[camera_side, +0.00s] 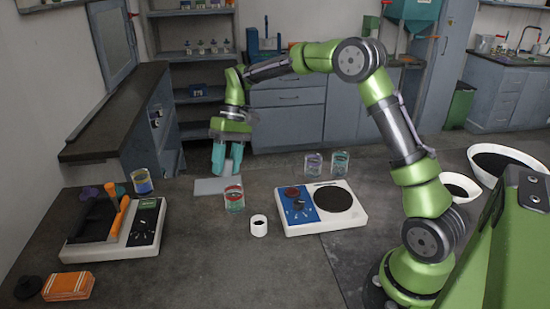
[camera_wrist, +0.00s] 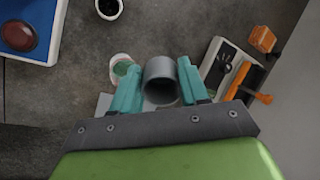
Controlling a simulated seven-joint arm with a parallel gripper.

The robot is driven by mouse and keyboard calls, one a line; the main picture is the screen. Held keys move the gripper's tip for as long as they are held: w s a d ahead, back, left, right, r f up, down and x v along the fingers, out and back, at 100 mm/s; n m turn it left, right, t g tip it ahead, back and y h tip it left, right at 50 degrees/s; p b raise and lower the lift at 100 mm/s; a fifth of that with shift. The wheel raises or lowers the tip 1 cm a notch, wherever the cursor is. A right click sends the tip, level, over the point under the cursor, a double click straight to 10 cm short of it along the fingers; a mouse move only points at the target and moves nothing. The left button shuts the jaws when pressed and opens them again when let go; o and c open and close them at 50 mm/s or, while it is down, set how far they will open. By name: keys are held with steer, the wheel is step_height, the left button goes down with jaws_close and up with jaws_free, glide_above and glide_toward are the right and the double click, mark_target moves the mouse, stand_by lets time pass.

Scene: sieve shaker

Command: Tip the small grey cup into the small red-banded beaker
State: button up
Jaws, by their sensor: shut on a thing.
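The small grey cup (camera_wrist: 158,67) is between the teal fingers of my gripper (camera_wrist: 155,88), which is shut on it. Its dark opening faces the wrist camera. In the side view my gripper (camera_side: 224,155) points down and holds the cup (camera_side: 229,167) just above or at the pale plate; I cannot tell if they touch. The cup looks near upright there. The small red-banded beaker (camera_side: 235,201) stands on the table just in front of the plate, apart from the cup. In the wrist view a beaker with green inside (camera_wrist: 121,67) sits left of the cup, partly hidden by a finger.
The pale plate (camera_side: 206,187) lies under my gripper. A white pot (camera_side: 259,229) and a blue-and-white hotplate-like device (camera_side: 350,222) stand to the right, with two beakers (camera_side: 313,166) (camera_side: 340,164) behind. A yellow-and-blue beaker (camera_side: 142,183) and another device (camera_side: 145,228) are at left.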

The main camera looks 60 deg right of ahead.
steer(key=shift+r+h, duration=0.1)
steer(key=shift+h, duration=0.8)
steer(key=shift+t, duration=0.3)
steer(key=shift+a+r+h, duration=0.15)
steer(key=shift+r+h, duration=0.2)
steer(key=shift+h, duration=0.55)
steer(key=shift+d+r+t+h, duration=0.2)
steer(key=shift+t+h, duration=0.1)
steer(key=shift+h, duration=0.3)
